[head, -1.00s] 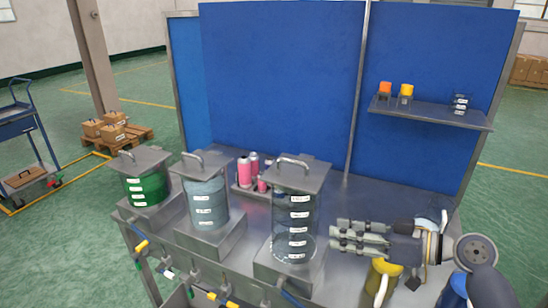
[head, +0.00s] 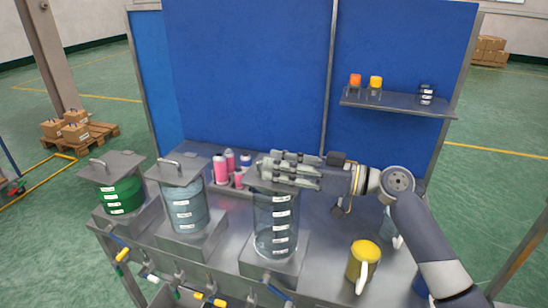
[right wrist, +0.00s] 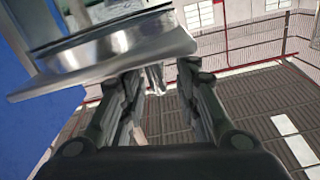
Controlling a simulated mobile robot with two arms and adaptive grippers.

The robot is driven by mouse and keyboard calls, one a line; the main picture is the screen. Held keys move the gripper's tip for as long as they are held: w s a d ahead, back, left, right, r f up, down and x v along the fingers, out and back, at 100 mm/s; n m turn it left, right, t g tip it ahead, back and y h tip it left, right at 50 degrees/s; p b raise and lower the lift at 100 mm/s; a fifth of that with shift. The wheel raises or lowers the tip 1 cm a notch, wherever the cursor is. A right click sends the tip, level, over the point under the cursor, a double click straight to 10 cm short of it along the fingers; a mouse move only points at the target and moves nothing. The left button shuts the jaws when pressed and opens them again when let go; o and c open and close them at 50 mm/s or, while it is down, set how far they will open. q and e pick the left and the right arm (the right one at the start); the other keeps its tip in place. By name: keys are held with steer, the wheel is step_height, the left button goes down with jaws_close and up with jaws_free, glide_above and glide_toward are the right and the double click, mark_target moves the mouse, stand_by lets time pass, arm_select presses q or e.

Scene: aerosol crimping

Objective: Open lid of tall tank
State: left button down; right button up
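The tall tank (head: 275,225) is a clear cylinder with several white labels, standing on a metal block at the front middle of the bench. Its square metal lid (head: 254,182) sits on top and is partly hidden by my right gripper (head: 265,167); its handle is hidden in the head view. In the right wrist view, a metal plate with a round rim, apparently the lid (right wrist: 110,50), fills the upper left. My right gripper's fingers (right wrist: 162,76) are spread apart, with a small grey piece between their tips that I cannot identify clearly. My left gripper is not in view.
Two shorter tanks, blue-grey (head: 185,205) and green (head: 122,195), stand left of the tall one. Pink cans (head: 221,168) stand behind. A yellow mug (head: 362,260) is right of the tank. A shelf (head: 400,105) is on the back right.

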steer(key=shift+w+a, duration=0.2)
steer(key=shift+a, duration=0.4)
jaws_close()
steer(key=shift+f, duration=0.1)
